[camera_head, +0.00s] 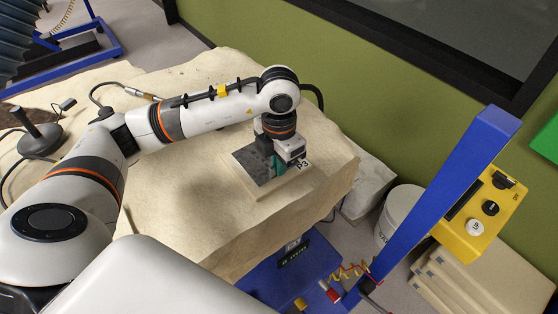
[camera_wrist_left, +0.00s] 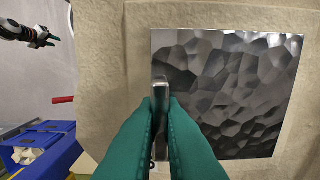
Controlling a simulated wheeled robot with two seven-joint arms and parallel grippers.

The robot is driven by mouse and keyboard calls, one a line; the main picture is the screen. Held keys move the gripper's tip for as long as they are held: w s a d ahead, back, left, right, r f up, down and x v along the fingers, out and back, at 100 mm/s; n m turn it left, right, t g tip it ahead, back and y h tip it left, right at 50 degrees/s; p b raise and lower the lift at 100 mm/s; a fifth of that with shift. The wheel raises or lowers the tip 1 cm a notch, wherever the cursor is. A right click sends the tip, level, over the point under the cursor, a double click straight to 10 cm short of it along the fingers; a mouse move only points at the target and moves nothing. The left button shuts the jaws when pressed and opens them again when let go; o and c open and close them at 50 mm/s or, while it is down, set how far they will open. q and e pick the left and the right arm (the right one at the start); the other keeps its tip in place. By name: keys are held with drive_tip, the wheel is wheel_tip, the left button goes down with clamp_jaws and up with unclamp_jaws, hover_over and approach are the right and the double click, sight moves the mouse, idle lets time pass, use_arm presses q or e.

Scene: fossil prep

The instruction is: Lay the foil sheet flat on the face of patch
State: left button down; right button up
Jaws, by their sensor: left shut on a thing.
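The foil sheet (camera_wrist_left: 238,88) is a dark grey, shiny, faceted square in the left wrist view. It lies over the pale raised block of the patch, marked P3, whose rim (camera_head: 268,192) shows in the head view; the sheet (camera_head: 247,157) covers much of its top. Whether it touches everywhere, I cannot tell. My left gripper (camera_wrist_left: 160,100), with teal fingers, points down at the sheet's edge. It is shut on a narrow metal piece, seemingly a tab at the foil's left edge. My right gripper seems to show small at the upper left of the wrist view (camera_wrist_left: 46,40), its jaws unclear.
A large pale rock (camera_head: 200,222) surrounds the patch. A blue post (camera_head: 440,200) with a yellow control box (camera_head: 482,215) stands at the right. A white bucket (camera_head: 400,212) is beside the rock. A dark round-based stand (camera_head: 40,140) is at the left.

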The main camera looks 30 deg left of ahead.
use_arm(q)
drive_tip(key=shift+w+f+b, duration=0.1)
drive_tip(key=shift+f+b, duration=0.05)
drive_tip(key=shift+b, duration=0.15)
idle(0.5)
drive_tip(key=c, duration=1.5)
unclamp_jaws()
wheel_tip(320, 180, up, 10)
drive_tip(key=shift+r+b, duration=0.2)
drive_tip(key=shift+b, duration=0.2)
drive_tip(key=shift+r, duration=0.8)
drive_tip(key=shift+f, duration=0.1)
